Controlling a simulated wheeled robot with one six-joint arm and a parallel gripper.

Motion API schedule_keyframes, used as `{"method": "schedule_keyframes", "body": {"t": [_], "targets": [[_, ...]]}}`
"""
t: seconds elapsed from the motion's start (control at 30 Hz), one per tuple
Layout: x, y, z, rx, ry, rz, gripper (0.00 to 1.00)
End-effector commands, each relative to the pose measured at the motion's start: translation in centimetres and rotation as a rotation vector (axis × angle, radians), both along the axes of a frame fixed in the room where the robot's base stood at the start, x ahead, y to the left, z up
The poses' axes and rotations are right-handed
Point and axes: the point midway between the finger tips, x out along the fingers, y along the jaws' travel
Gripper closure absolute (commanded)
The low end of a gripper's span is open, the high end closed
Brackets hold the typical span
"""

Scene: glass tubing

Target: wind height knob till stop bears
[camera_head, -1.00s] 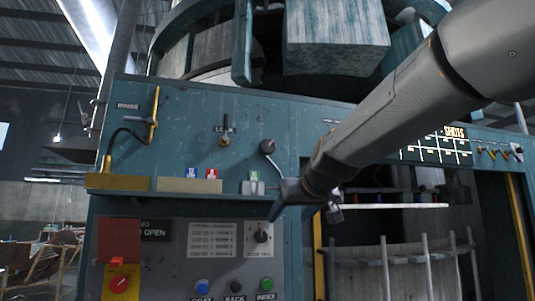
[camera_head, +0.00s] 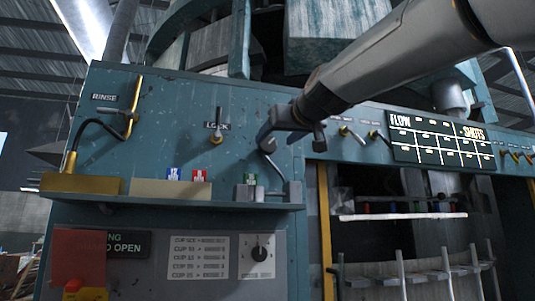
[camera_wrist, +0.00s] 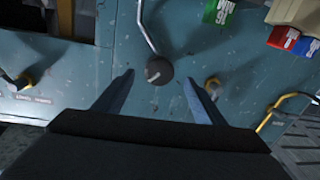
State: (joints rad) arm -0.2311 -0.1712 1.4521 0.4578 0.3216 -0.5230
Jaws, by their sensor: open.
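A round dark grey knob (camera_head: 267,145) sits on the teal panel, with a bent metal rod running down from it. No label on it is legible. In the wrist view the knob (camera_wrist: 159,70) shows a pale mark on its face and lies between the two fingertips, with a gap on each side. My gripper (camera_head: 291,138) is open and empty beside the knob in the head view. Its fingers (camera_wrist: 158,77) point toward the panel. I cannot tell how far the tips are from the panel. No stop can be made out.
A ledge (camera_head: 180,200) below carries red, blue and green labelled blocks. A lit SHOTS display (camera_head: 440,140) and small levers are at right. Upright rods stand in the opening below.

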Motion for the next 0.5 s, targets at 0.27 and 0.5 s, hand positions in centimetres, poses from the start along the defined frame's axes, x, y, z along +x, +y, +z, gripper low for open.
{"method": "schedule_keyframes", "body": {"t": [0.27,0.5], "targets": [[2.2,0.9,0.1,-0.002,0.002,0.001,0.36],[5.5,2.3,0.2,0.000,0.001,0.002,0.36]]}}
